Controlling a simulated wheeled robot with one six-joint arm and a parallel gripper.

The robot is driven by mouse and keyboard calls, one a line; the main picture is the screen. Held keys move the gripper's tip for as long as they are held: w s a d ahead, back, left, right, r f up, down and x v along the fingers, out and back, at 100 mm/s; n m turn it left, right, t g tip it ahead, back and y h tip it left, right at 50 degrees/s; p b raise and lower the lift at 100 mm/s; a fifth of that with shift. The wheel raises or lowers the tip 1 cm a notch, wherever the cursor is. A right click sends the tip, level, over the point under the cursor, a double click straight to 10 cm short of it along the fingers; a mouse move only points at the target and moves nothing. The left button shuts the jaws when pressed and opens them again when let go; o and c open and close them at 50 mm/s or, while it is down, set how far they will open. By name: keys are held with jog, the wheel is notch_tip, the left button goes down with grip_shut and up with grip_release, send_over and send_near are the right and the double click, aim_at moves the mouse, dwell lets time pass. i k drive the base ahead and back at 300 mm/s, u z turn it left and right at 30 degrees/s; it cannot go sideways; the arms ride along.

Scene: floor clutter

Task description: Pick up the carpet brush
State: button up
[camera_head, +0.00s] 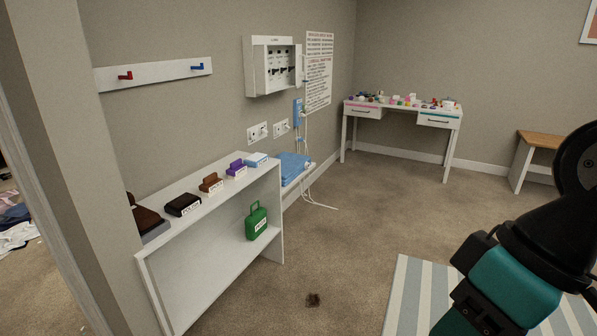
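A larger dark brown item (147,219) on a grey base sits at the near end, partly hidden by the wall edge. The labels are too small to read, so I cannot tell which, if any, is the carpet brush. My teal and black arm shows at lower right; my gripper's fingertips are not in view.
A green labelled case (256,221) stands on the lower shelf. A dark clump (313,299) lies on the carpet. A striped rug (415,291) lies at lower right. A white desk (408,108) with small items and a bench (538,141) stand behind.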

aim_at(237, 169)
jog(key=z, duration=0.2)
jog(key=i, duration=2.3)
jog(key=u, duration=1.2)
jog(key=i, duration=1.2)
jog(key=u, duration=0.55)
